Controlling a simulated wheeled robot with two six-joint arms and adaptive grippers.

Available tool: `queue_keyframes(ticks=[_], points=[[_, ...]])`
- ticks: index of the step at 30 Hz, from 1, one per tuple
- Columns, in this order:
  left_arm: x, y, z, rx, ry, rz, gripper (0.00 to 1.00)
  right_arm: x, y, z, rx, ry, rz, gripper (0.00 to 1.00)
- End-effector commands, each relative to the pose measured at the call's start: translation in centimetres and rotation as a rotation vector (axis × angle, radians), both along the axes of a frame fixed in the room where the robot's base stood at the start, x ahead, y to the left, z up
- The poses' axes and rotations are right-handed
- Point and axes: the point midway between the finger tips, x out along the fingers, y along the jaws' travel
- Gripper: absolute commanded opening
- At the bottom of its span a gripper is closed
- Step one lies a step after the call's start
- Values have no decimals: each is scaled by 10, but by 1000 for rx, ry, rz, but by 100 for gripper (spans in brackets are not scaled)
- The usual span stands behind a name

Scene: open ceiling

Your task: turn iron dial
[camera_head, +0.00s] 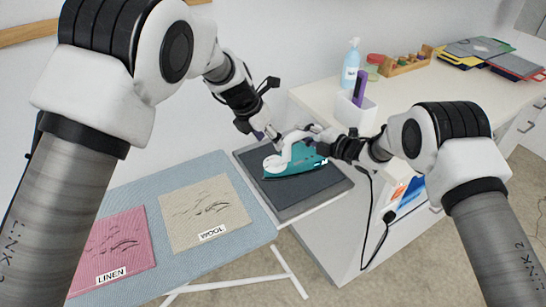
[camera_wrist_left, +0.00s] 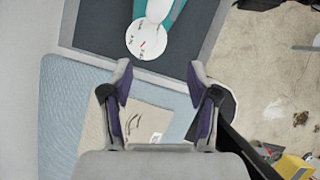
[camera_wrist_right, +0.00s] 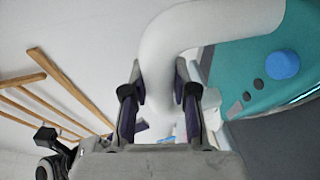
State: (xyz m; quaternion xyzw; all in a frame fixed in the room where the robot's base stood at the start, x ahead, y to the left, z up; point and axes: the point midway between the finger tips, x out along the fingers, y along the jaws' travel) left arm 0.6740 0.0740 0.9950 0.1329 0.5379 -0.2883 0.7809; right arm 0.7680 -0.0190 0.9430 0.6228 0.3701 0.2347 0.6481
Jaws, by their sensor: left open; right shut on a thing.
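The teal and white iron (camera_head: 296,163) lies on a dark grey pad (camera_head: 320,194) at the end of the ironing board. Its round white dial (camera_wrist_left: 146,39) with small marks shows in the left wrist view, above my left gripper. My left gripper (camera_wrist_left: 158,85) is open and empty, with its fingers short of the dial. My right gripper (camera_wrist_right: 160,85) is shut on the iron's white handle (camera_wrist_right: 180,45). In the right wrist view a blue button (camera_wrist_right: 282,65) shows on the teal body. The dial's exact setting is too small to read.
A pink linen cloth (camera_head: 118,243) and a beige wool cloth (camera_head: 222,207) lie on the blue ironing board (camera_head: 182,181). The white counter (camera_head: 402,88) at the back right holds a spray bottle (camera_head: 351,65) and a wooden rack (camera_head: 408,65). A black cord (camera_head: 371,235) hangs at its side.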

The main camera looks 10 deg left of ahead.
Motion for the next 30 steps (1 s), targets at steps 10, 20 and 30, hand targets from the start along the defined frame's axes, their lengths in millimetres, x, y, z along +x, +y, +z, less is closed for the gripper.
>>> queue_keyframes(ticks=[10, 20, 30], points=[[-1, 7, -8, 93, -53, 75, 60, -1, 1, -1, 0, 2, 3, 0], [24, -9, -78, 90, -52, 74, 60, -1, 1, -1, -1, 2, 3, 0], [31, -12, -95, 89, -56, 75, 60, -1, 1, -1, 0, 2, 3, 0]])
